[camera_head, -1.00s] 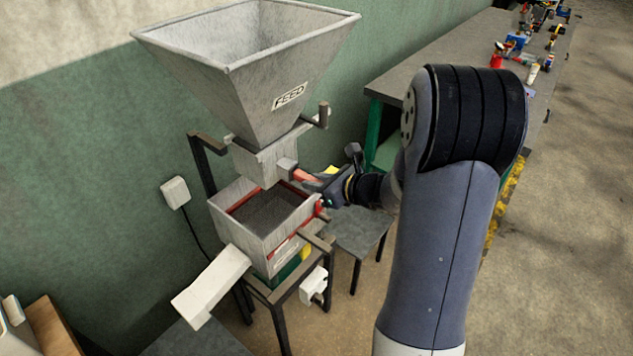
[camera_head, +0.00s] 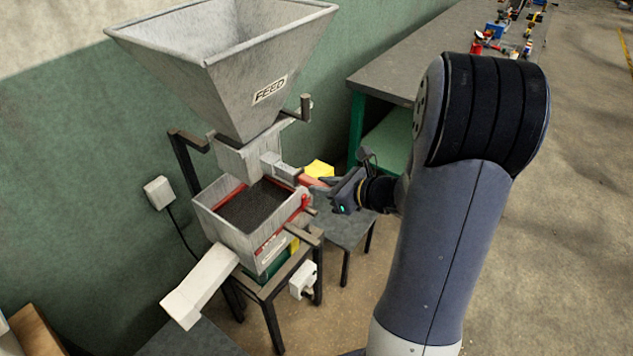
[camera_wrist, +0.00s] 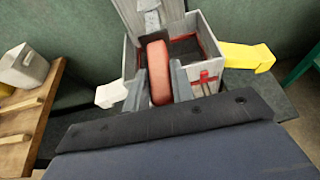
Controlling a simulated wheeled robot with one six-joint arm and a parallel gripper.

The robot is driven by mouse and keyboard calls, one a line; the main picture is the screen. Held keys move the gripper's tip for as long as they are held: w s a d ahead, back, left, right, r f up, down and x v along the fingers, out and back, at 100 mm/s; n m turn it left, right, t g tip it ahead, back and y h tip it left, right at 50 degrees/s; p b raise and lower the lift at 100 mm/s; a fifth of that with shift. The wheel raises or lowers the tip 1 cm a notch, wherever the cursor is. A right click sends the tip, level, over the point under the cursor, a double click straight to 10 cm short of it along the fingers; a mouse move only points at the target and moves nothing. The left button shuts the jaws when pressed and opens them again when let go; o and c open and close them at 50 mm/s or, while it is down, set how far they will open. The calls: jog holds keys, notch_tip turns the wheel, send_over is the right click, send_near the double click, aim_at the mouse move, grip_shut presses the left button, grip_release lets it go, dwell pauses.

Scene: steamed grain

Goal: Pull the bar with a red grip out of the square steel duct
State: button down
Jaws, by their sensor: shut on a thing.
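The square steel duct (camera_head: 240,160) hangs under the grey FEED hopper (camera_head: 225,75) in the head view. A pale grey length of bar (camera_head: 286,173) shows between the duct's side collar (camera_head: 269,160) and the red grip (camera_head: 311,181). My gripper (camera_head: 328,185) is shut on the red grip, to the right of the duct. In the wrist view the red grip (camera_wrist: 159,75) stands between the two fingers of my gripper (camera_wrist: 159,88). The inner end of the bar is hidden, so I cannot tell how much is still inside the duct.
A red-edged box of dark grain (camera_head: 252,207) stands just below the bar, with a pale chute (camera_head: 200,287) at its left. A yellow thing (camera_head: 319,169) lies behind the grip. A workbench (camera_head: 410,65) runs behind my arm; floor at the right is clear.

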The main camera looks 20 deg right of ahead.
jog(key=shift+s+d, duration=0.55)
jog(key=shift+s, duration=0.15)
jog(key=shift+s+d, duration=0.5)
jog(key=shift+s, duration=0.2)
jog(key=c, duration=1.1)
grip_release()
jog(key=shift+s, duration=0.1)
jog(key=b+v, duration=0.1)
jog(key=v, duration=0.9)
jog(key=shift+s+d+r, duration=0.15)
jog(key=shift+s+r, duration=0.05)
jog(key=shift+s, duration=0.05)
jog(key=shift+r+p+x, duration=0.2)
jog(key=shift+p+x, duration=0.35)
jog(key=shift+x, duration=5.55)
jog(key=shift+w, duration=0.1)
